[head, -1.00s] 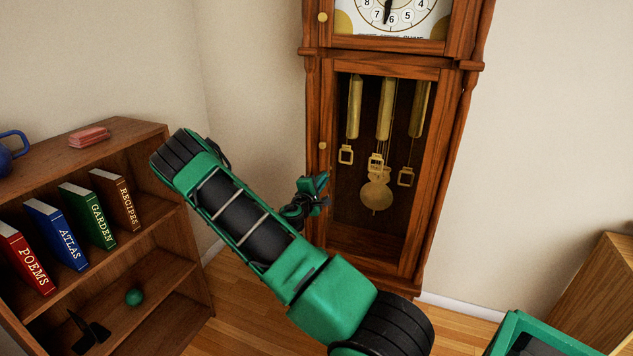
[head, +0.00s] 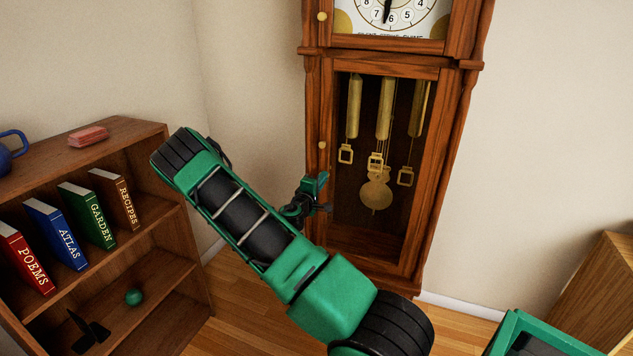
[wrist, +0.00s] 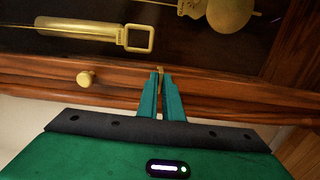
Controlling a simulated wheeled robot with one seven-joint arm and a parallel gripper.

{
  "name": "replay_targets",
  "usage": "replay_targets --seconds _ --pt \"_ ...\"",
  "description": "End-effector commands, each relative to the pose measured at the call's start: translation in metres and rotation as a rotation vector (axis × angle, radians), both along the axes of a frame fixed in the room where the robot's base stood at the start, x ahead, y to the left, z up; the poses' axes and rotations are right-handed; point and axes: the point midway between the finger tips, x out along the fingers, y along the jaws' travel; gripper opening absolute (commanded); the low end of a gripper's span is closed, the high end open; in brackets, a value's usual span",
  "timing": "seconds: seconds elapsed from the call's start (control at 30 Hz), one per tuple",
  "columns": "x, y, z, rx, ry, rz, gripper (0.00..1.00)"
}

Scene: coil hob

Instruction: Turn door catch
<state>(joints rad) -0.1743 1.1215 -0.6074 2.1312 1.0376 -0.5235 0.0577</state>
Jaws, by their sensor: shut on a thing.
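The tall wooden clock has a lower glazed door (head: 422,190), which looks closed. In the wrist view a small brass door catch (wrist: 161,71) stands on the wooden door frame, between the tips of my gripper (wrist: 160,82). The green fingers are shut on the catch and cover most of it, so its exact angle is hard to tell. In the head view my gripper (head: 326,207) is at the lower left edge of the door, and the catch is hidden there. A round brass knob (wrist: 86,78) sits on the frame left of my fingers; it also shows in the head view (head: 322,145).
Brass weights (head: 384,108) and a pendulum (head: 376,193) hang behind the door's glass. A bookshelf (head: 190,235) with books stands left of my arm. A wooden piece of furniture (head: 605,290) is at the lower right. Bare wall lies right of the clock.

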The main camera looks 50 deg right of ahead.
Motion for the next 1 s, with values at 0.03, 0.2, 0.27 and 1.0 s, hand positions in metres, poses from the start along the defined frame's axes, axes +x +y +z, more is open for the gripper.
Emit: replay_targets --seconds 0.03,0.2,0.27,1.0 --pt "0.002 0.001 0.002 -0.003 -0.003 0.004 0.0" --pt "0.001 0.001 0.002 -0.002 -0.002 0.003 0.25" --pt "0.001 0.0 0.001 -0.002 -0.002 0.003 0.25" --pt "-0.031 0.08 0.002 -0.002 0.001 0.004 0.25"
